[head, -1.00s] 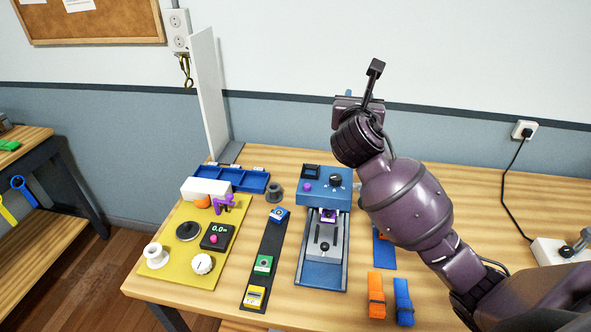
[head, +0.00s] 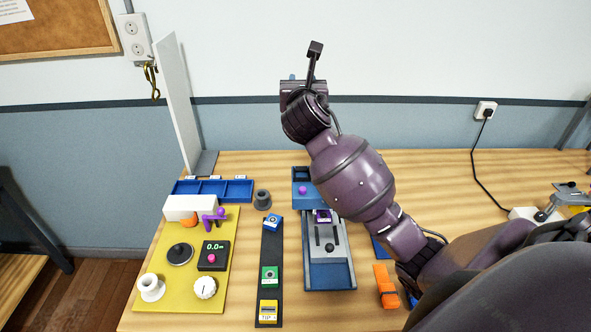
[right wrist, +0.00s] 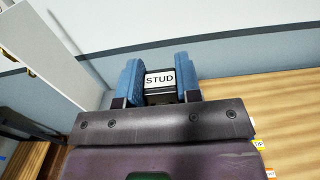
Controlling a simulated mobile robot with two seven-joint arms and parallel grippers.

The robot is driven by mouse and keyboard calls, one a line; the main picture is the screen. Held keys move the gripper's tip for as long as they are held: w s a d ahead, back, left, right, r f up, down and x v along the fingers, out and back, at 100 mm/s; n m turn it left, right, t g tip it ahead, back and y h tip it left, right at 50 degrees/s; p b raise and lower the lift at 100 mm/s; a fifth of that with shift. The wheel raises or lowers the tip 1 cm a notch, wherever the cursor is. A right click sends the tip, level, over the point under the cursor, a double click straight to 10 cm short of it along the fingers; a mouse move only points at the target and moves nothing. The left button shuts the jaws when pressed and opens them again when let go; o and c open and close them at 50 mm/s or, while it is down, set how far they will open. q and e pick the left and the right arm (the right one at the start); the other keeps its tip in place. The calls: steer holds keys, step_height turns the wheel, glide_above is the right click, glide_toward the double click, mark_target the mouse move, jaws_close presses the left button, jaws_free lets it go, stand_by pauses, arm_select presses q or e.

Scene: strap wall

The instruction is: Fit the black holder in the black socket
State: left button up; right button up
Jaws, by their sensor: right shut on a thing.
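The black holder (right wrist: 160,84) carries a white label reading STUD. My right gripper (right wrist: 160,66) is shut on it between two blue fingers, seen in the right wrist view. In the head view my right gripper (head: 303,90) is raised in front of the wall, above the back of the table; the holder is hidden there. A dark strip (head: 270,252) on the table bears a blue, a green and a yellow block. A dark grey ring-shaped piece (head: 262,199) stands behind the strip. My left gripper is out of view.
A yellow board (head: 172,297) with knobs and a display lies at left. A blue tray (head: 212,190) and an upright white panel (head: 179,105) stand behind it. A blue and grey device (head: 329,270) is partly behind my arm. Orange pieces (head: 385,285) lie at right.

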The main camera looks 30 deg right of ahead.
steer(key=shift+s+d+f+b, duration=0.1)
steer(key=shift+f+b, duration=1.15)
steer(key=shift+f, duration=8.45)
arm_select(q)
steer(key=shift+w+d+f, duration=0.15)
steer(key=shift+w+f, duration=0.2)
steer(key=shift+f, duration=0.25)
arm_select(e)
steer(key=shift+f, duration=0.2)
steer(key=o, duration=1)
